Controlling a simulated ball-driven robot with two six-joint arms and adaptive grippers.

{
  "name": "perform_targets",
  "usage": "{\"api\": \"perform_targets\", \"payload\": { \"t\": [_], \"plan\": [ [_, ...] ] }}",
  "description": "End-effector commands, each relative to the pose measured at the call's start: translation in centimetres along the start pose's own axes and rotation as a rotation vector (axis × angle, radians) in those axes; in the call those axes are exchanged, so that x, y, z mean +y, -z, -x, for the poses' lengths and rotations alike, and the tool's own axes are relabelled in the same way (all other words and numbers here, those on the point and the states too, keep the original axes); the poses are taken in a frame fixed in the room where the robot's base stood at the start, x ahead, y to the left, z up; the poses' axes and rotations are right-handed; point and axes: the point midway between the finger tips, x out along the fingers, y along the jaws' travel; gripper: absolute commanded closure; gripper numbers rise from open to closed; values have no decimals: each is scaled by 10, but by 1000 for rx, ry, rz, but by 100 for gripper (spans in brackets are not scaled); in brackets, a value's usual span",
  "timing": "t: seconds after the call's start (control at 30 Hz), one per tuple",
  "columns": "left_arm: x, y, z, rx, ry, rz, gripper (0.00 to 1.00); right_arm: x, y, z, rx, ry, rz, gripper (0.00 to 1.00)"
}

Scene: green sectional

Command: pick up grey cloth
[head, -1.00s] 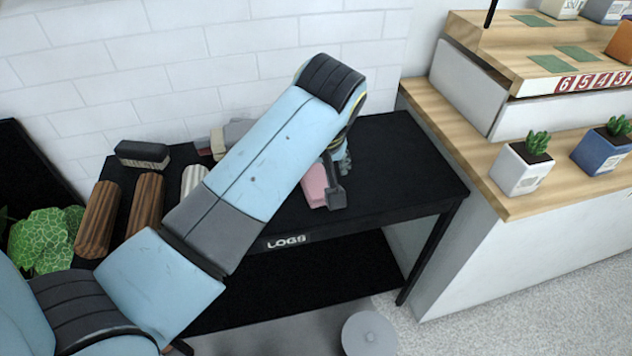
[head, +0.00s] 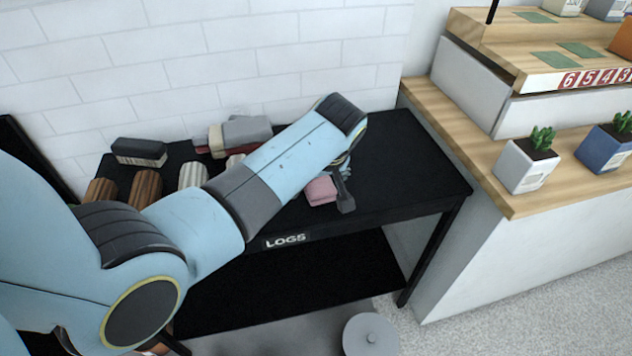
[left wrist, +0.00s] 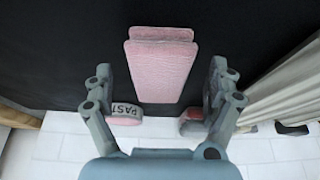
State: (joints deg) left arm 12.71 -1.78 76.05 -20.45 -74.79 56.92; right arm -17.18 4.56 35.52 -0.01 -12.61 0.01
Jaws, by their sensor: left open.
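The grey cloth (head: 240,131) lies folded at the back of the black table in the head view, on top of a dark red folded piece. My left arm crosses in front of the table, to the right of and nearer than the cloth. My left gripper (head: 343,188) is partly hidden by its own arm, beside a pink folded piece (head: 320,191). In the left wrist view the left gripper (left wrist: 158,112) is open, with the pink piece (left wrist: 160,65) beyond and between its fingers. I cannot make out the grey cloth surely there. My right gripper is not in view.
The black table (head: 410,165) has free room on its right. Brown and pale logs (head: 146,188) and a dark brush-like block (head: 139,152) stand left. A white tiled wall (head: 250,60) is behind. A wooden counter (head: 470,150) with potted cacti (head: 527,165) stands right.

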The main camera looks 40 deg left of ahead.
Motion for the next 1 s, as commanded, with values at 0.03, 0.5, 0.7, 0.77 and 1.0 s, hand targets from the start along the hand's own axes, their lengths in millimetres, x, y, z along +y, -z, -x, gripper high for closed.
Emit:
{"api": "perform_targets", "payload": {
  "t": [0.03,0.5,0.7,0.77,1.0],
  "plan": [
    [0,0,-3,0,0,0,11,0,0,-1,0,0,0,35],
    [0,0,-2,0,0,0,45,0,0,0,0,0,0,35],
    [0,0,-2,0,-1,0,71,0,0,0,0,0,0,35],
    [0,0,-2,0,-1,0,71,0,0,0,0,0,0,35],
    [0,2,1,0,-1,-1,71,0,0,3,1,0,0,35]
  ]
}}
